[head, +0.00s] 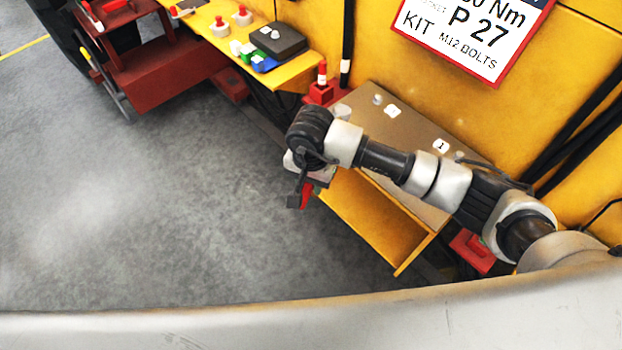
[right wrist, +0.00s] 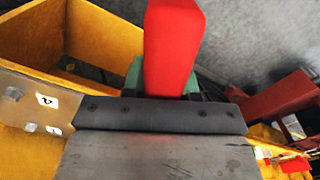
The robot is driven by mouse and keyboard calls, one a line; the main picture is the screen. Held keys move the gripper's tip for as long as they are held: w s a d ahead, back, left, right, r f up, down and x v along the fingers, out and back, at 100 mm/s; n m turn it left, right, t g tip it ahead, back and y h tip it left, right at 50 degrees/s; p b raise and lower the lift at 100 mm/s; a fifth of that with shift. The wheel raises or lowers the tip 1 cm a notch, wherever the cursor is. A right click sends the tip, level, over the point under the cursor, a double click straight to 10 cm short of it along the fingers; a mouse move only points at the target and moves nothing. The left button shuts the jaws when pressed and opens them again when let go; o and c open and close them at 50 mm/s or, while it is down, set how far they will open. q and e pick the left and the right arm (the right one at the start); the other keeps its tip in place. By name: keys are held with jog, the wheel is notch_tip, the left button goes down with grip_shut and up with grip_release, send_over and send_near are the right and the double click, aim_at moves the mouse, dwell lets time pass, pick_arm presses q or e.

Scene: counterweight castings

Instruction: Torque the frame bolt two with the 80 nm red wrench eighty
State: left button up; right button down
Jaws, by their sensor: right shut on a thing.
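My right gripper (head: 304,190) hangs over the floor, just left of the yellow frame in the head view. It is shut on a red bar-shaped thing (head: 307,196), likely the red wrench handle; the red part (right wrist: 173,50) stands up large in the right wrist view. Any marking on it and its working end are not visible. The frame's metal plate (head: 420,165) carries bolts. One bolt (head: 377,98) is by a white label unreadable in the head view, another (head: 458,156) by label 1. The right wrist view shows label 2 (right wrist: 47,100) beside a bolt (right wrist: 12,93). My left gripper is out of view.
A red holder (head: 320,93) stands at the plate's far end. A yellow shelf (head: 270,72) with a black case (head: 276,40) is at upper left, near a red cart (head: 150,70). A torque sign (head: 470,35) hangs on the yellow wall. The grey floor (head: 150,210) is clear.

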jog(key=shift+w+a, duration=0.1)
jog(key=shift+w+a+m+b, duration=0.35)
jog(key=shift+a+m+b, duration=0.2)
jog(key=shift+a, duration=0.1)
jog(key=shift+a+r, duration=0.1)
jog(key=shift+w+a, duration=0.2)
dwell(0.4)
jog(key=shift+w+a+m+b, duration=0.45)
jog(key=shift+a+m+b, duration=0.15)
jog(key=shift+b, duration=0.1)
jog(key=shift+w+a, duration=0.1)
jog(key=shift+a, duration=0.05)
jog(key=shift+w+a+m+b, duration=0.45)
jog(key=shift+b, duration=0.15)
jog(key=shift+w+a, duration=0.1)
jog(key=shift+a, duration=0.05)
jog(key=shift+w+a, duration=0.1)
dwell(0.4)
